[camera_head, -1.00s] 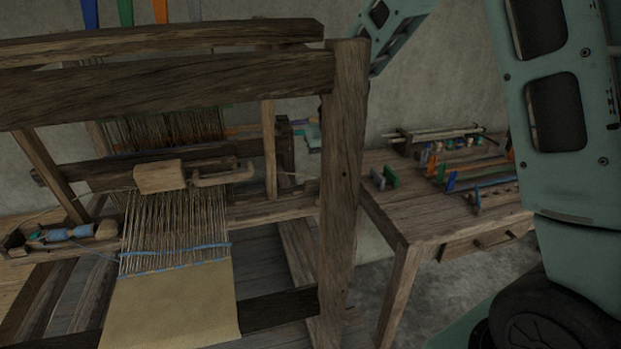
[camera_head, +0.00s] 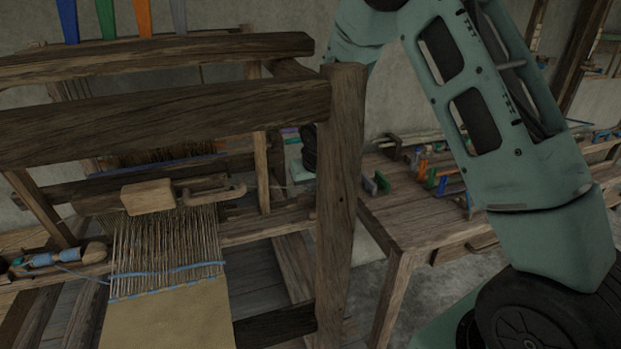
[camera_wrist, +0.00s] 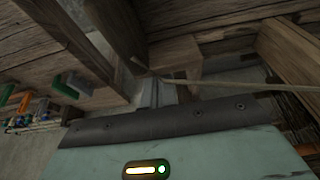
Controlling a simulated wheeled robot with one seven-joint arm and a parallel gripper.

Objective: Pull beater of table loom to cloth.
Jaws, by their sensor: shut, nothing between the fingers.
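The loom's beater (camera_head: 105,204) is a dark wooden crossbar behind the front frame. A pale wooden block (camera_head: 148,197) and a wooden handle (camera_head: 215,195) show at its front. The tan cloth (camera_head: 165,322) lies nearer me, with bare warp threads (camera_head: 165,243) between it and the beater. My arm reaches behind the loom's right front post, which hides my gripper in the head view. In the wrist view the narrow grey fingers of my gripper (camera_wrist: 150,93) look shut and empty, near wooden loom parts. I cannot tell whether they touch anything.
The thick right front post (camera_head: 342,180) and upper front beam (camera_head: 160,117) stand between my body and the beater. A shuttle with blue thread (camera_head: 50,258) lies at the left. A side table (camera_head: 405,215) with small coloured tools stands at the right.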

